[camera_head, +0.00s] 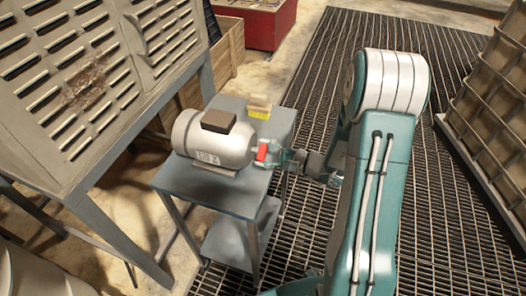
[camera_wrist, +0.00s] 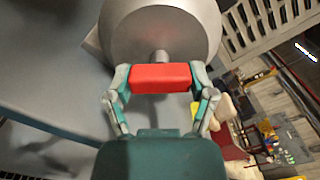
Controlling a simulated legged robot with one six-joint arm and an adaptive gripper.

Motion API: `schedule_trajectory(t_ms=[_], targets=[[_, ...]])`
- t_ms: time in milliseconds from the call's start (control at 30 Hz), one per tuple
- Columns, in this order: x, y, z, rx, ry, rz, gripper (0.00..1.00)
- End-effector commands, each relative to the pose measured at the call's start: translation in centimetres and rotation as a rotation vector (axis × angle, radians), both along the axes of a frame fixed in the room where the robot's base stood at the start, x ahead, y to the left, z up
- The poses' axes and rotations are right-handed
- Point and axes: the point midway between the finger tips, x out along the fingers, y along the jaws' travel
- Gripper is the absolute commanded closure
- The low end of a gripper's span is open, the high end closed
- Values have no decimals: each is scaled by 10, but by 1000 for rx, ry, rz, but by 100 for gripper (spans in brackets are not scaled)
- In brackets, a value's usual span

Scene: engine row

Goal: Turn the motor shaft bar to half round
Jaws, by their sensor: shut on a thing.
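A grey motor (camera_head: 215,142) lies on a small blue-grey stand, with a dark box on its top and a label on its side. Its shaft (camera_wrist: 161,57) comes out of the end face toward my gripper. A red shaft bar (camera_head: 262,153) sits across the shaft end; in the wrist view the red bar (camera_wrist: 161,78) lies level across the picture. My gripper (camera_head: 277,155) is at the bar, and in the wrist view its two fingers (camera_wrist: 160,83) press on the bar's left and right ends. The motor's far end is hidden in the wrist view.
The stand (camera_head: 225,190) has a lower shelf. A yellow and tan block (camera_head: 259,107) stands behind the motor on it. A slotted metal cabinet (camera_head: 75,90) is close on the left. A ribbed panel (camera_head: 500,110) is at the right. Open grating floor (camera_head: 440,200) lies around my arm.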

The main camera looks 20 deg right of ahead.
Motion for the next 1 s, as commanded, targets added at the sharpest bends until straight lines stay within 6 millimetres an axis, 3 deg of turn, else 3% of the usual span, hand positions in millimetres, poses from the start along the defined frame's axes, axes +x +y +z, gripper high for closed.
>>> schedule_trajectory(t_ms=[500,1000], targets=[[-2,1,-4,-271,-360,4,77],[-2,1,-4,-391,-527,6,77]])
